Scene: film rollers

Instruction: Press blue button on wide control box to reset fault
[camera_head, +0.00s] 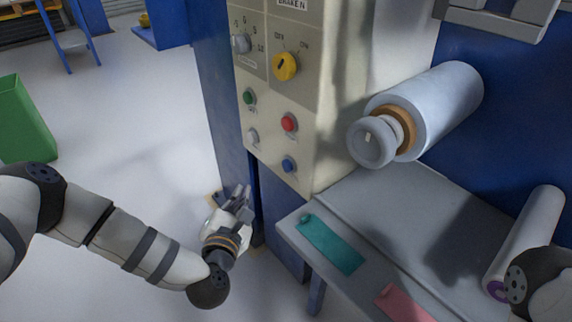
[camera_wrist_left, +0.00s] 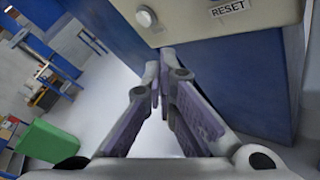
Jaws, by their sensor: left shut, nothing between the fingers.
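The wide control box (camera_head: 280,130) is a cream panel on a blue cabinet, with knobs and buttons on its face. The blue button (camera_head: 288,164) is at the lower right of the face, below the red button (camera_head: 289,122). My left gripper (camera_head: 240,192) is shut and empty, below and left of the blue button and apart from it. In the left wrist view the fingers (camera_wrist_left: 163,85) point toward the box's lower edge, where a RESET label (camera_wrist_left: 229,8) and a white button (camera_wrist_left: 146,16) show; the blue button is not visible there. My right gripper is not in view.
A grey shelf (camera_head: 400,215) with a teal strip (camera_head: 330,243) and a pink strip (camera_head: 402,303) juts out below the box. A film roller (camera_head: 430,105) sticks out at the right. A green bin (camera_head: 22,120) stands on the open floor at left.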

